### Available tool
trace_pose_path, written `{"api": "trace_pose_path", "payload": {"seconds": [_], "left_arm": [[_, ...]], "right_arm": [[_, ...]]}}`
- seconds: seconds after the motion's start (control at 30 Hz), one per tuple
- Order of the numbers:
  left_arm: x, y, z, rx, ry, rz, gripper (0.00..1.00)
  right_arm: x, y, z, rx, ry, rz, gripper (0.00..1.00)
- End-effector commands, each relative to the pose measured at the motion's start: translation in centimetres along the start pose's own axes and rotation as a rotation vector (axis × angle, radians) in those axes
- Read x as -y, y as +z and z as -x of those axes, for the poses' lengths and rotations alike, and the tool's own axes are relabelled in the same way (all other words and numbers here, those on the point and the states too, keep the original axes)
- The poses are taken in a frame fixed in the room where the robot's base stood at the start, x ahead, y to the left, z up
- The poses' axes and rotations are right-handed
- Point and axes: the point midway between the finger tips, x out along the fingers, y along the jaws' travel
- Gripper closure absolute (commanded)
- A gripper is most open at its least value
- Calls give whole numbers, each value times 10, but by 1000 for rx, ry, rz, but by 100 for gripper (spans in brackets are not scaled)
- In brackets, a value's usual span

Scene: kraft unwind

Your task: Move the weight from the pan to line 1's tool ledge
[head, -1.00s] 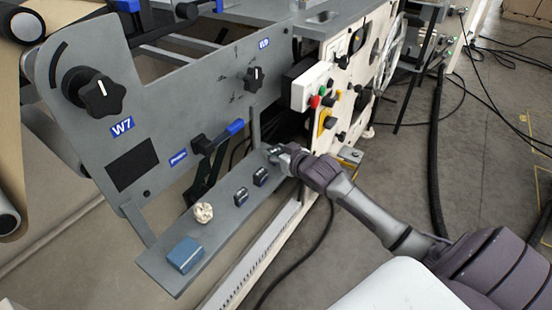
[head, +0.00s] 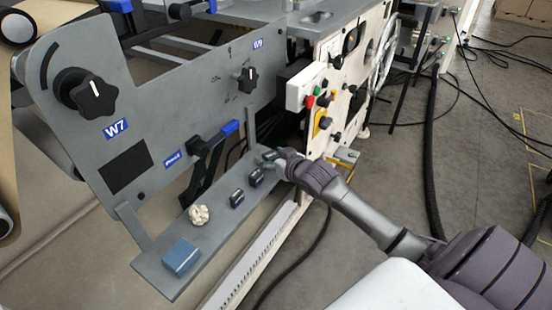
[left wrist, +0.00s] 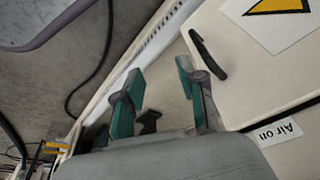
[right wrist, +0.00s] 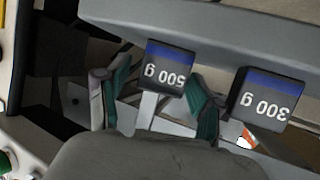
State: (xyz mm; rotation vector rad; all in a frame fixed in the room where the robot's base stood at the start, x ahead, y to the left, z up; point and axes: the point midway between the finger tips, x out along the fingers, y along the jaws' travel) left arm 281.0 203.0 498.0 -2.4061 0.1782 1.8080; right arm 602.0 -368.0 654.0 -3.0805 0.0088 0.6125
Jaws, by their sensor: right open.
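Line 1's tool ledge is not marked by name; a long grey ledge (head: 165,280) runs along the front of the W7 machine. Two small dark weights (head: 237,198) (head: 256,178) stand on it. My right gripper (head: 268,155) is at the ledge's far end. In the right wrist view my right gripper (right wrist: 152,100) is open, with a dark block marked 500 g (right wrist: 166,66) between its fingertips in the picture; contact cannot be told. A 300 g block (right wrist: 268,96) is beside it. My left gripper (left wrist: 162,85) is open and empty. I cannot identify the pan.
A blue box (head: 181,257) and a crumpled pale ball (head: 198,214) lie on the ledge's near part. A blue-tipped lever (head: 228,128) and a black knob (head: 247,80) stick out above it. A white control panel (head: 325,90) stands beyond. Cables cross the floor at right.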

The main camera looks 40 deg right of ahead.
Motion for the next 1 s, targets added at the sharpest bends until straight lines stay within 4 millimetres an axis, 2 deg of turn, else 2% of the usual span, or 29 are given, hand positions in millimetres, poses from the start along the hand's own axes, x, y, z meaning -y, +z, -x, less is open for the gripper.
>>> {"api": "trace_pose_path", "payload": {"seconds": [0.07, 0.17, 0.5, 0.7, 0.77, 0.87, 0.97, 1.0], "left_arm": [[0, -1, 1, -3, 1, 0, 60], [-1, 3, -19, 13, 3, -3, 60], [-4, 23, -72, 43, 7, -7, 60], [-5, 32, -87, 50, 9, -8, 60], [-5, 33, -90, 51, 9, -9, 60], [-5, 34, -91, 51, 9, -9, 60], [-5, 34, -91, 51, 9, -9, 60], [-5, 34, -91, 51, 9, -9, 60]], "right_arm": [[0, 0, 7, 1, 0, 0, 34], [0, -1, 23, 1, 0, 1, 34], [0, -2, 94, 1, 0, 1, 34], [0, 0, 116, 1, 1, -1, 34], [0, 7, 118, 16, 5, -1, 34], [5, 48, 117, 105, 24, -2, 34], [22, 122, 119, 277, 43, 12, 34], [33, 157, 123, 360, 44, 22, 34]]}}
